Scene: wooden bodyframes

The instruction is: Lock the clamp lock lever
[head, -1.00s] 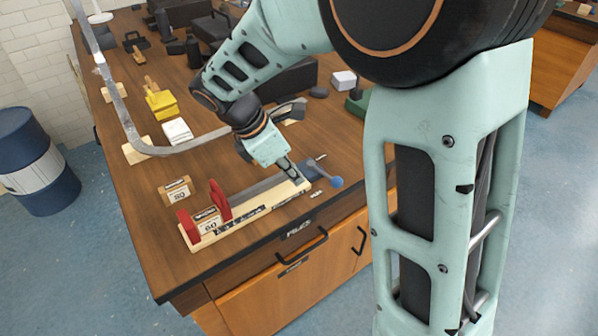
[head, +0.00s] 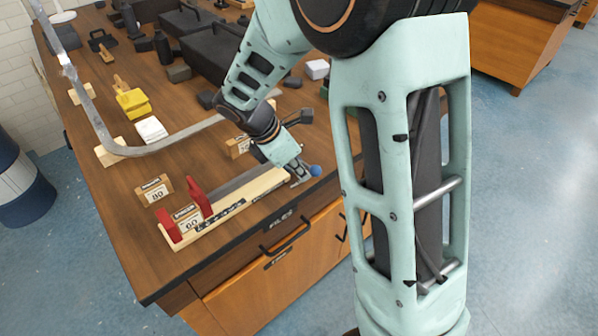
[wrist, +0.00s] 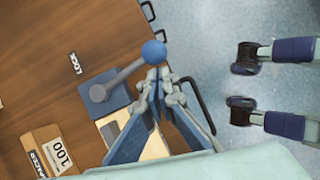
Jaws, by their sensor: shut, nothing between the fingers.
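The clamp lock lever is a grey rod with a blue ball knob (wrist: 153,52) on a blue base block (wrist: 108,92) in the wrist view. The rod slants from the base up to the knob, toward the bench edge. The knob also shows in the head view (head: 315,171). My gripper (wrist: 160,74) is shut and empty, its fingertips just below the knob and close to it; I cannot tell whether they touch. In the head view my gripper (head: 302,178) is at the right end of the wooden clamp frame (head: 252,193) and hides the base block.
A "LOCK" label (wrist: 75,63) lies on the bench left of the base. A block marked 100 (wrist: 50,153) is at lower left. Red clamp jaws (head: 197,199) hold a block marked 60 (head: 188,217). A block marked 80 (head: 154,189) stands behind. Drawer handles (head: 285,238) line the front.

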